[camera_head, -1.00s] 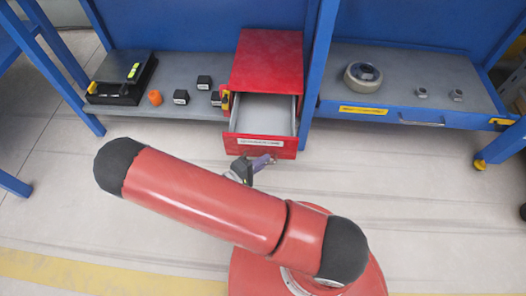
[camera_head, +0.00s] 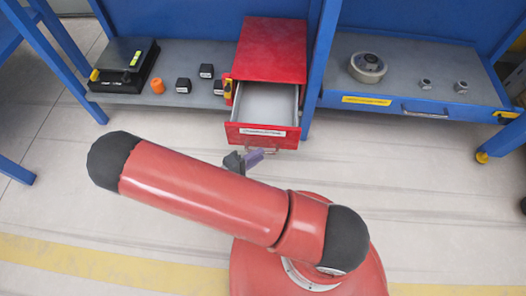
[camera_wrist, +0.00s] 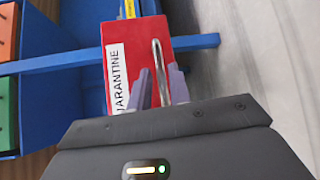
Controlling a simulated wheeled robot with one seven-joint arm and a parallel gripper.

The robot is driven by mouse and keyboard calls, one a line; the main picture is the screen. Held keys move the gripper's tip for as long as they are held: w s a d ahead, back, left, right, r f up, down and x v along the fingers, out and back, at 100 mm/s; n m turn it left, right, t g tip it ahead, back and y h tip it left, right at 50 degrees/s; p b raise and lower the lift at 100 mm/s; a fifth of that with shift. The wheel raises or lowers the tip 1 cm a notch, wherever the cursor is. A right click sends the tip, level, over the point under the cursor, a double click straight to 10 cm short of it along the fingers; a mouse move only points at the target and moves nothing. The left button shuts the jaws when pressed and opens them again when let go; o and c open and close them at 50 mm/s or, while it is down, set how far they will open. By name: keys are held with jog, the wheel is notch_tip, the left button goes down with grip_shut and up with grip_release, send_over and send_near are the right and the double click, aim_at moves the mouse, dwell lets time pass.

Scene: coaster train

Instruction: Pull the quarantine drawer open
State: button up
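The red quarantine drawer (camera_head: 238,135) stands pulled out from its red cabinet (camera_head: 270,45); its grey, empty-looking inside shows in the head view. In the wrist view its red front (camera_wrist: 130,50) carries a white "QUARANTINE" label (camera_wrist: 118,75) and a metal bar handle (camera_wrist: 157,55). My gripper (camera_head: 256,158) is just in front of and below the drawer front in the head view. In the wrist view my gripper's (camera_wrist: 162,88) two purple fingers are spread, with the handle showing in the gap between them. I cannot tell how far the fingertips are from the handle.
A grey shelf left of the cabinet holds an orange piece (camera_head: 158,86), several black blocks (camera_head: 183,86) and a black device (camera_head: 125,70). On the right, a blue bench drawer (camera_head: 420,112) sits under a round metal part (camera_head: 367,68) and two nuts. The floor in front is clear.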

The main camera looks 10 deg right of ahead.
jog(key=v, duration=0.4)
jog(key=shift+s+a, duration=0.1)
jog(key=shift+r, duration=0.1)
dwell(0.3)
jog(key=s+d+r+m+y+p, duration=0.2)
jog(key=s+d+r+y, duration=0.1)
jog(key=r, duration=1.1)
jog(key=s+d+r+m+g+y+p, duration=0.1)
jog(key=r+y, duration=0.6)
jog(key=r, duration=0.7)
jog(key=s+d+r+m+y+p, duration=0.3)
jog(key=d+r, duration=0.4)
jog(key=r, duration=0.7)
jog(key=shift+s+d+m+g+y+p, duration=0.35)
jog(key=shift+s+m+y, duration=0.15)
jog(key=shift+s+y, duration=0.45)
